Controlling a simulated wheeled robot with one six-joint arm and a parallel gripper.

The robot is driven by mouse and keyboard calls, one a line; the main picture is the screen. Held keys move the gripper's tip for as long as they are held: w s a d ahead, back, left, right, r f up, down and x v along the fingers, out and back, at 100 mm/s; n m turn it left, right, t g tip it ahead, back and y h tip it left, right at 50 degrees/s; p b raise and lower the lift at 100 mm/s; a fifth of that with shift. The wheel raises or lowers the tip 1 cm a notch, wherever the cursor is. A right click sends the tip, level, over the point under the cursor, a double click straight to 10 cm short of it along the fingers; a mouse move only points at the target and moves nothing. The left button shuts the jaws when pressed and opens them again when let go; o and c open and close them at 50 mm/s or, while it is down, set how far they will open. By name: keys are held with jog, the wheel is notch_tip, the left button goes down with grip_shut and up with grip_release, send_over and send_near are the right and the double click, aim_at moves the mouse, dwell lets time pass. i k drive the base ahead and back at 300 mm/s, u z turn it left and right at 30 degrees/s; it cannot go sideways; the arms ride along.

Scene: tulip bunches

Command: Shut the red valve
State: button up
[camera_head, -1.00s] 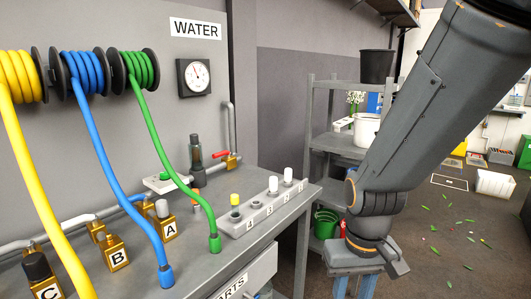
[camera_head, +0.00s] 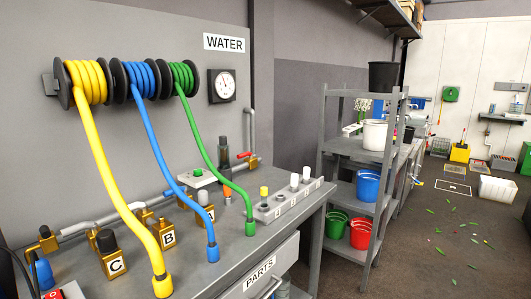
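The red valve has a small red lever handle (camera_head: 245,155) on a brass body (camera_head: 253,162). It sits at the foot of the grey upright pipe (camera_head: 251,130) at the back right of the workbench. The lever sticks out to the left, roughly level; I cannot tell from this whether the valve is open or shut. A dark upright fitting stands just left of the lever. My gripper is not in view, and nothing of my arm shows.
The workbench (camera_head: 205,275) carries brass blocks marked A, B and C and a grey rack (camera_head: 290,203) with capped posts. Yellow, blue and green hoses hang in front of the wall. A pressure gauge (camera_head: 222,86) hangs under the WATER sign.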

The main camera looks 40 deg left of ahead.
aim_at(246, 154)
jog(key=z, duration=0.05)
jog(key=i, duration=1.05)
jog(key=u, duration=0.65)
jog(key=i, duration=0.8)
jog(key=u, duration=0.85)
